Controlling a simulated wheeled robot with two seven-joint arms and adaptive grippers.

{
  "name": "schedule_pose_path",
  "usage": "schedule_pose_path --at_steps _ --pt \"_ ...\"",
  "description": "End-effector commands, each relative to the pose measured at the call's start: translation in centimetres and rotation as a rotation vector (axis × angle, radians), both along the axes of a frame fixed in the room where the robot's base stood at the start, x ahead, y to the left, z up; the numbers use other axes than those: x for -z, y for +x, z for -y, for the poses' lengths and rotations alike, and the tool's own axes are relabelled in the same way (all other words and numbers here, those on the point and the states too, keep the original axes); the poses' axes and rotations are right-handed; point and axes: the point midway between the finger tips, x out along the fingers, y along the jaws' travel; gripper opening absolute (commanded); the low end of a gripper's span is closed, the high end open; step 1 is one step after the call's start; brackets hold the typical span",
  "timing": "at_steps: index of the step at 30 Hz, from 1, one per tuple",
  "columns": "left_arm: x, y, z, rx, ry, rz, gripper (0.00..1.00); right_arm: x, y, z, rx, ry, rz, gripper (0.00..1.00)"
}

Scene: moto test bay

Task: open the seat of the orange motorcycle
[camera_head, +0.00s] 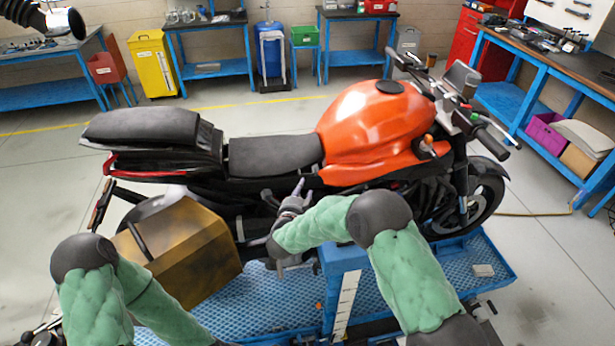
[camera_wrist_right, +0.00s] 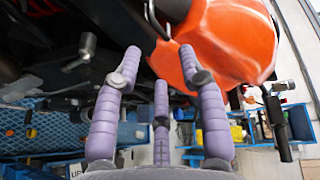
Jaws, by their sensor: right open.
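The orange motorcycle (camera_head: 365,125) stands on a blue lift, front wheel to the right. Its black rider seat (camera_head: 275,152) lies behind the orange tank, and a higher black rear seat (camera_head: 150,130) sits over the tail. I cannot tell whether either seat is unlatched. My right gripper (camera_head: 293,196) is at the near side of the bike, below the front of the rider seat. In the right wrist view its purple fingers (camera_wrist_right: 160,90) are spread and empty, facing dark frame parts and the orange tank (camera_wrist_right: 220,45).
A brown box-shaped case (camera_head: 190,250) hangs at the bike's near rear side. The blue lift platform (camera_head: 275,305) lies under the bike. Blue workbenches (camera_head: 215,70) line the back, and a tool bench (camera_head: 540,75) stands at right. The floor left of the bike is clear.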

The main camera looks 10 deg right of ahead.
Motion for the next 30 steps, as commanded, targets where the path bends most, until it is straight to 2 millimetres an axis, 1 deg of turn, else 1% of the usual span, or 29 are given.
schedule_pose_path --at_steps 1,6,12,18,26,27,29,30 --pt "0.1 0.0 0.0 0.000 0.000 0.000 0.40 0.3 0.9 0.5 0.002 0.001 -0.001 0.41" --pt "0.4 0.1 0.0 0.000 0.000 0.001 0.40 0.9 3.7 1.7 0.003 0.000 -0.001 0.41" --pt "0.6 0.1 0.0 0.000 0.000 0.001 0.40 1.3 6.2 2.7 0.001 0.000 -0.001 0.41" --pt "0.7 0.1 0.0 0.000 0.000 0.001 0.40 1.5 7.3 3.1 -0.001 -0.001 0.000 0.41" --pt "0.7 0.1 0.0 0.000 0.000 0.001 0.40 1.5 7.4 3.2 -0.001 0.000 -0.001 0.41" --pt "0.7 0.1 0.0 0.000 0.000 0.001 0.40 1.5 7.4 3.2 -0.001 -0.001 0.000 0.38" --pt "0.7 0.1 0.0 0.000 0.000 0.001 0.40 1.5 7.4 3.2 -0.001 -0.001 0.000 0.21" --pt "0.7 0.1 0.0 0.000 0.000 0.001 0.40 1.5 7.4 3.2 -0.001 0.000 -0.001 0.10"
